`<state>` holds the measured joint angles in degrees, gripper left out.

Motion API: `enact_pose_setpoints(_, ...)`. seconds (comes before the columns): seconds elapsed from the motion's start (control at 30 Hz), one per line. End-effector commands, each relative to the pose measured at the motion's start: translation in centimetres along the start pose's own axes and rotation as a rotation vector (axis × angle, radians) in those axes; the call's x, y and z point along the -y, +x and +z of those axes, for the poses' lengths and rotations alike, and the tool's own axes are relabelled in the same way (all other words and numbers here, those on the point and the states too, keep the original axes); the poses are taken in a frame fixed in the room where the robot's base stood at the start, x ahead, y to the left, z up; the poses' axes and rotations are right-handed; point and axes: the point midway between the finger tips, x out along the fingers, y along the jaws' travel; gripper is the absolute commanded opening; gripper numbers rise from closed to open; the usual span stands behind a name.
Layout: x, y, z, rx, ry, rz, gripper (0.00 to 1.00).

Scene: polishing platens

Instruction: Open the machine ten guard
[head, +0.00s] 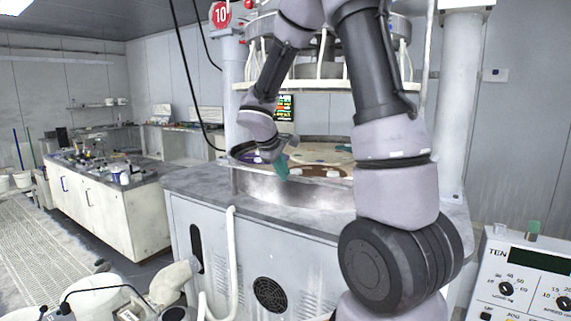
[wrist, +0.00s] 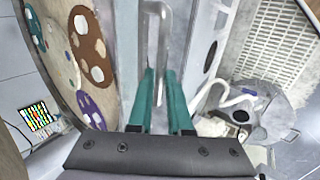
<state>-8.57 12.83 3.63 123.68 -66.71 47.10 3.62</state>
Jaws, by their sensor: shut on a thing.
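Machine ten carries a red sign with the number 10 (head: 221,14). A curved shiny metal guard (head: 310,194) runs along the front of its round platen area. In the wrist view a pale metal handle (wrist: 154,45) stands out from the grey guard wall (wrist: 127,35). My gripper (head: 282,168) has teal fingers and is at the left front of the guard. In the wrist view its fingertips (wrist: 160,73) are shut on the handle. In the head view the handle is too small to make out, and my arm hides the machine's right part.
Brown and cream discs lie on the platen (head: 325,155). The machine's grey cabinet (head: 250,250) stands below. A lab bench with small items (head: 110,190) is at the left. A control panel with dials (head: 525,280) is at the lower right. The floor grating (head: 45,250) looks clear.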

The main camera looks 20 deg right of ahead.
Motion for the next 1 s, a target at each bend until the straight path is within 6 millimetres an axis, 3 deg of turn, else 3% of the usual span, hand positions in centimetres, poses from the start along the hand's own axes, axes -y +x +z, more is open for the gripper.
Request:
enact_pose_setpoints(0.27, 1.4, 1.0, -0.1, 0.000, 0.000, -0.002, 0.00)
enact_pose_setpoints(0.37, 1.3, 1.0, 0.0, 0.000, 0.002, -0.002, 0.32)
enact_pose_setpoints(0.4, 1.3, 1.0, 0.0, 0.000, 0.002, -0.002, 0.47)
enact_pose_setpoints(0.77, 1.2, 0.7, -0.1, -0.001, 0.002, -0.001, 0.47)
enact_pose_setpoints(1.0, 1.2, -2.9, -0.1, -0.005, 0.003, 0.001, 0.47)
